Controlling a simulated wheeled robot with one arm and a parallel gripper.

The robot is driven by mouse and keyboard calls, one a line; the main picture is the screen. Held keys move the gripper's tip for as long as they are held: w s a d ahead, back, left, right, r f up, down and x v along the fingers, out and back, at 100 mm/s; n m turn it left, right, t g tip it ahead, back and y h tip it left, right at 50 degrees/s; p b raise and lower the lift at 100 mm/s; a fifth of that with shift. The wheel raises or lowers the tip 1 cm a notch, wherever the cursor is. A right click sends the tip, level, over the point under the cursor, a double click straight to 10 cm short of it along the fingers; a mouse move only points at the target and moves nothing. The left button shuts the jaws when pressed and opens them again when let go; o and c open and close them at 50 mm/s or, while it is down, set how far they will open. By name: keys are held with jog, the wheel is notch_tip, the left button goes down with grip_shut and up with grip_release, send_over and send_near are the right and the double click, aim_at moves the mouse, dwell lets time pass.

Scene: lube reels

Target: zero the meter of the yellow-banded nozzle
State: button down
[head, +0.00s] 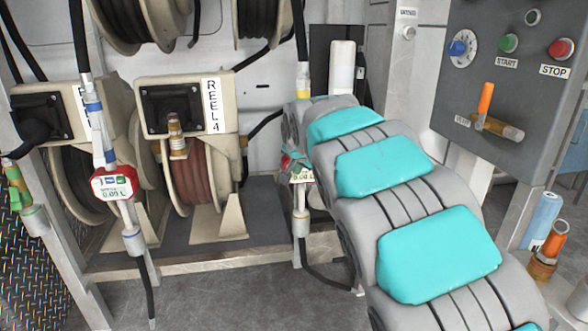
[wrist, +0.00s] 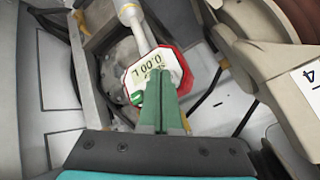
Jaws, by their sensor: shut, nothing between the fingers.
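The yellow-banded nozzle (head: 303,92) hangs upright left of my arm in the head view. Its red-rimmed meter (head: 302,176) is partly hidden by my gripper (head: 291,160). In the wrist view the meter (wrist: 148,70) is close up and turned, and its display appears to read 0.00 L. The green fingers of my gripper (wrist: 163,82) are shut together with nothing between them. Their tips overlap the meter's face and hide part of it, with a green button patch (wrist: 137,97) beside them. I cannot tell whether the tips touch the face.
A blue-banded nozzle with a red meter (head: 113,184) hangs at left. The reel labelled REEL 4 (head: 190,178) stands behind, between the two nozzles. A control panel (head: 520,80) with buttons and an orange-handled valve is at right. Open floor (head: 215,290) shows in front.

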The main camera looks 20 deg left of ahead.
jog(key=shift+s+d+f, duration=0.1)
jog(key=shift+s+d, duration=0.1)
jog(key=shift+s, duration=0.1)
jog(key=s+d, duration=0.1)
jog(key=s+b, duration=0.1)
jog(key=s, duration=0.1)
jog(key=s+d+b, duration=0.1)
jog(key=shift+s+d, duration=0.15)
jog(key=shift+d, duration=0.2)
dwell(0.5)
